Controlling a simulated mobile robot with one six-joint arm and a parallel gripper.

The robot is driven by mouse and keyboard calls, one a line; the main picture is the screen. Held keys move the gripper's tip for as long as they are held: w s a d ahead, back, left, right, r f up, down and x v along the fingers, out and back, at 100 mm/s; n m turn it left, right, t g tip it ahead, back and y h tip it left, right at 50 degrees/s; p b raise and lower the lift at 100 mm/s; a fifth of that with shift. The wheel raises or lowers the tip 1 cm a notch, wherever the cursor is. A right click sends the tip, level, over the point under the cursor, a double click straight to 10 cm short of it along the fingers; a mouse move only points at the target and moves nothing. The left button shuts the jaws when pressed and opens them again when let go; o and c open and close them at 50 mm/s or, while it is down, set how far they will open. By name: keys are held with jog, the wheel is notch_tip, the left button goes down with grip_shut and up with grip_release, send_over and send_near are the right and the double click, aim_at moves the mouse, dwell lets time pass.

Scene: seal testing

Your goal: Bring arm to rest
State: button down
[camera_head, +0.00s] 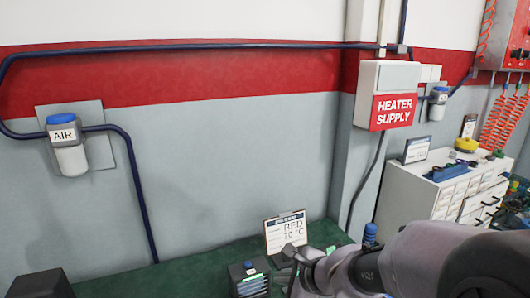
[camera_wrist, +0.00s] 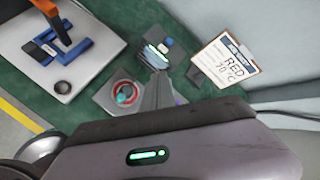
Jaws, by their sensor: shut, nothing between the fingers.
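My arm (camera_head: 400,262) reaches in from the lower right in the head view. My gripper (camera_head: 290,256) is at its left end, low over the green worktop. In the wrist view my gripper (camera_wrist: 158,78) shows as a narrow grey wedge with its fingers together and nothing between them. It points towards a small dark box (camera_wrist: 167,50) with light slots. My wrist housing with a green light fills the bottom of that view. The lower part of the arm is outside the head view.
A clipboard reading RED (camera_head: 286,234) stands against the wall behind my gripper. The dark box (camera_head: 249,278) is just left of it. The wrist view shows a grey-red fixture (camera_wrist: 123,93) and a white board (camera_wrist: 22,62) with blue parts. A white drawer cabinet (camera_head: 405,195) stands right.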

jog(key=s+a+r+n+g, duration=0.1)
jog(key=s+a+r+n, duration=0.1)
jog(key=s+r+n, duration=0.7)
jog(key=s+d+n+h, duration=0.1)
jog(key=s+d+n, duration=0.2)
jog(key=s, duration=0.4)
jog(key=s+d+n+h, duration=0.2)
jog(key=s+d+n, duration=0.1)
jog(key=s, duration=0.5)
jog(key=shift+d+f+n+g, duration=0.3)
jog(key=shift+d+f+g, duration=0.1)
jog(key=shift+d, duration=0.4)
